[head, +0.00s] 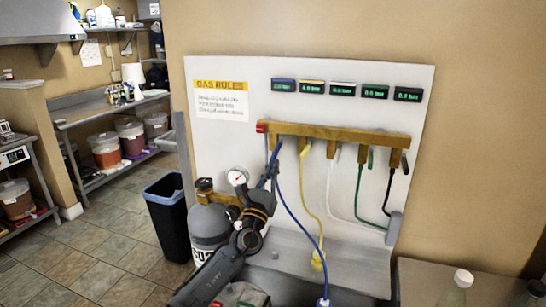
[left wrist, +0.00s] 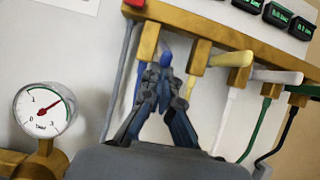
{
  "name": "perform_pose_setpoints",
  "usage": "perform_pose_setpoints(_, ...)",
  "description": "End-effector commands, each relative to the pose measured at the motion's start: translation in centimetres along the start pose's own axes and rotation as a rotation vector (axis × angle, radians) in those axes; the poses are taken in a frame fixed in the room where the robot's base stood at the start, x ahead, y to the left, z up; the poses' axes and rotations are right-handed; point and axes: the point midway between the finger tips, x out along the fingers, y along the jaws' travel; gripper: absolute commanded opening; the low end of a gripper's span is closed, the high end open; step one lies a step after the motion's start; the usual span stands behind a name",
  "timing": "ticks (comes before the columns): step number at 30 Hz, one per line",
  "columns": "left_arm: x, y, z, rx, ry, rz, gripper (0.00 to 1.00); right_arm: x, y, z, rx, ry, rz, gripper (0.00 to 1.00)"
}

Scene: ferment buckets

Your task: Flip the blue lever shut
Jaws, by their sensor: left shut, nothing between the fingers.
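The blue lever (left wrist: 166,58) shows in the left wrist view just past my fingertips, at the leftmost brass valve under the brass manifold. My fingers hide part of it, and I cannot tell whether they touch it. My left gripper (left wrist: 161,78) is shut and empty. In the head view my left gripper (head: 271,170) is in front of the panel, below the left end of the manifold (head: 335,132), and the lever is mostly hidden there. A blue hose (head: 294,212) hangs down from that valve. My right gripper is not in view.
Yellow (left wrist: 232,59) and white (left wrist: 278,76) levers sit right of the blue one, with green and black hoses beyond. A pressure gauge (head: 237,177) and grey gas cylinder (head: 207,225) stand left of my gripper. A black bin (head: 168,220) is farther left.

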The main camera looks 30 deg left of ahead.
Motion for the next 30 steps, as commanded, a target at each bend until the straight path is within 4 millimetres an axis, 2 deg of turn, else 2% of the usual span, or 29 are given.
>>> perform_pose_setpoints(1,0.4,0.0,1.0,-0.001,0.014,0.001,0.0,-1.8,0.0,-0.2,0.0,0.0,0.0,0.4)
perform_pose_setpoints(7,0.2,0.0,1.8,-0.002,0.058,-0.001,0.0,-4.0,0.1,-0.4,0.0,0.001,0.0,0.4)
perform_pose_setpoints(13,0.1,0.0,2.8,-0.001,0.055,0.0,0.0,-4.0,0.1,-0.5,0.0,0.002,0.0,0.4)
perform_pose_setpoints(25,0.2,0.1,2.9,0.0,0.05,0.001,0.0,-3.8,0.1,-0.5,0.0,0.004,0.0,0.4)
perform_pose_setpoints(30,0.0,0.5,2.4,0.0,0.05,0.0,0.0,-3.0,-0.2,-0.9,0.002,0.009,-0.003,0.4)
